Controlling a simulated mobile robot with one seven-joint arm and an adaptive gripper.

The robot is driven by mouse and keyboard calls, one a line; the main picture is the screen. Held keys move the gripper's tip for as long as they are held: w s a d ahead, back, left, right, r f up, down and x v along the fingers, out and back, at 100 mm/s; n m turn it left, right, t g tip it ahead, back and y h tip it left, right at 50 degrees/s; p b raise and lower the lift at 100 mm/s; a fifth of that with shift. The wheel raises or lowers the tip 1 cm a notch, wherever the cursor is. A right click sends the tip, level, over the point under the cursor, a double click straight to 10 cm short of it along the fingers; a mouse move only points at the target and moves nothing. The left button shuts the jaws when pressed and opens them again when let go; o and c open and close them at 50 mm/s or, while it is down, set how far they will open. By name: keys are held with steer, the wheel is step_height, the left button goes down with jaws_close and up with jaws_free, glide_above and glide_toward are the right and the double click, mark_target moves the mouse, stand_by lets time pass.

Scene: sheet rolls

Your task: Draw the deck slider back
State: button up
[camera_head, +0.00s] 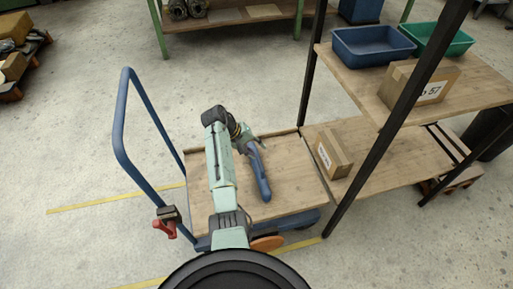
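A wooden deck (285,192) lies flat on a low blue trolley. I cannot tell which part is its slider. A small red handle on a dark block (167,226) sits low on the trolley's blue push bar (123,130), at the left. My pale green arm reaches up over the deck and folds at a dark elbow.
A shelf rack stands against the deck's right side, with dark posts (399,105). Its lower shelf bears a carton (333,155); its upper shelf bears another carton (420,84), a blue bin (372,46) and a green bin (436,40).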

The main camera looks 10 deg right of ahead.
steer(key=r, duration=0.2)
steer(key=a+r+p, duration=0.1)
steer(key=r, duration=0.2)
steer(key=shift+r+p, duration=0.25)
steer(key=shift+p, duration=0.05)
steer(key=shift+f, duration=0.1)
stand_by(0.5)
